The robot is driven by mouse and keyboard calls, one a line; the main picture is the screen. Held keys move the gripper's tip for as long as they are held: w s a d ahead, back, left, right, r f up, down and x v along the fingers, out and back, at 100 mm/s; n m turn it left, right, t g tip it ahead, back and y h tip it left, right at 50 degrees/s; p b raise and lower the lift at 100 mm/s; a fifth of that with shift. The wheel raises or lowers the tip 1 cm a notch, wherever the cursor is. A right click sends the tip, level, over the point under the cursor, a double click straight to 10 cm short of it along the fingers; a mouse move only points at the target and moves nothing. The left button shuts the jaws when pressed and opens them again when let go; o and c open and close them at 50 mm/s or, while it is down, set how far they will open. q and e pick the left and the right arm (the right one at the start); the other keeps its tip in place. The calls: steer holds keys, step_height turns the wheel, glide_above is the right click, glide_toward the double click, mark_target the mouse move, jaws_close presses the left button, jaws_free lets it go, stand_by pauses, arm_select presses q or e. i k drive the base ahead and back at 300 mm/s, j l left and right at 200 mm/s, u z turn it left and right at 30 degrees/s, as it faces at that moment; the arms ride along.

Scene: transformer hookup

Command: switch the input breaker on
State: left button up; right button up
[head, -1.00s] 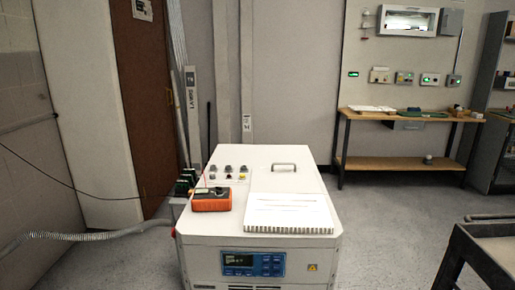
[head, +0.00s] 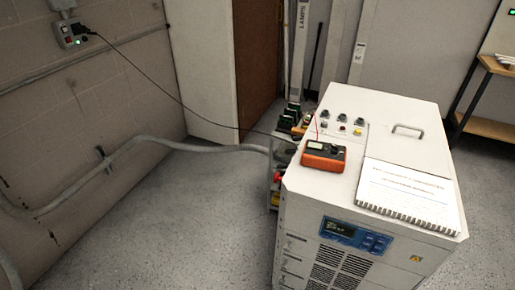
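A white transformer cabinet (head: 330,215) stands on the floor right of centre, with a blue display panel (head: 354,236) on its front. Dark green and black terminal parts (head: 290,117) stand along its left edge. Red and yellow parts (head: 276,190) show low on that side, partly hidden by the angle. On the wall at upper left is a grey box (head: 69,32) with a green light and a black cable plugged in. I cannot tell which part is the input breaker or its position. Neither of my grippers is in view.
An orange meter (head: 323,155) and a spiral-bound manual (head: 410,190) lie on the cabinet top, near several knobs (head: 343,120). A grey conduit (head: 200,148) and a thin black cable (head: 180,102) run from the wall to the cabinet. The floor (head: 170,225) at left is clear.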

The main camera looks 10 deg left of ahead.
mark_target(282, 166)
steer(key=i+j+u, duration=0.15)
steer(key=i+j, duration=1.25)
steer(key=j, duration=0.25)
steer(key=z, duration=0.05)
